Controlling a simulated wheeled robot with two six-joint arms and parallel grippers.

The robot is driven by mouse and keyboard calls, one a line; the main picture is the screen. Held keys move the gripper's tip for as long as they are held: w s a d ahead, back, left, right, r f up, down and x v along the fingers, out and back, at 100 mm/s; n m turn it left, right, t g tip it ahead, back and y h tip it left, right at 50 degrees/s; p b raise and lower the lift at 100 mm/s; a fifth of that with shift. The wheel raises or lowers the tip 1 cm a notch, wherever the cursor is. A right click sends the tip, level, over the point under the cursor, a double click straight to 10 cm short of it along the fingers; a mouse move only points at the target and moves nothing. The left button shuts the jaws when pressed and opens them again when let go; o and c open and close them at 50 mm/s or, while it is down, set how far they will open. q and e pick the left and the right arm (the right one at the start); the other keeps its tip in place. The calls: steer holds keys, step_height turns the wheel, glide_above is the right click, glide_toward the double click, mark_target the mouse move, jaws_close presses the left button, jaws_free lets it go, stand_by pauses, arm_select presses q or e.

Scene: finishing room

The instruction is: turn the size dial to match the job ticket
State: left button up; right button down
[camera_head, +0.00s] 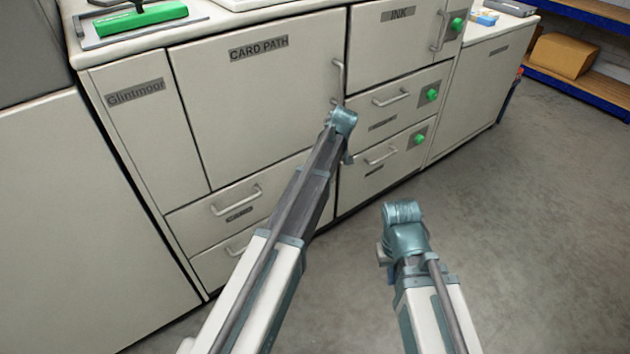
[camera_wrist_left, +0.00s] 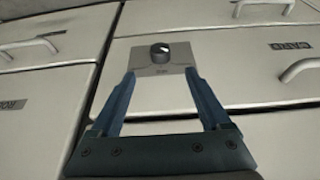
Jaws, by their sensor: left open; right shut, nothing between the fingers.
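A black round dial (camera_wrist_left: 160,51) sits on a pale metal plate (camera_wrist_left: 178,64) on a cabinet front in the left wrist view. In the head view my left arm reaches to the cabinet by the CARD PATH door (camera_head: 255,100); the dial is not visible there. My right gripper (camera_head: 385,253) is shut and empty, over the floor. I cannot make out a job ticket.
Drawers with bar handles (camera_head: 392,97) and green knobs (camera_head: 432,95) lie right of the CARD PATH door. A green-handled tool (camera_head: 140,18) lies on the worktop. A cardboard box (camera_head: 562,55) sits on a shelf at right. The floor (camera_head: 520,220) at right is clear.

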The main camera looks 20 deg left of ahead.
arm_select(q)
steer(key=b+x, duration=0.9)
steer(key=x, duration=0.2)
steer(key=shift+f+b, duration=0.35)
steer(key=shift+b, duration=0.05)
steer(key=shift+r, duration=0.1)
jaws_close()
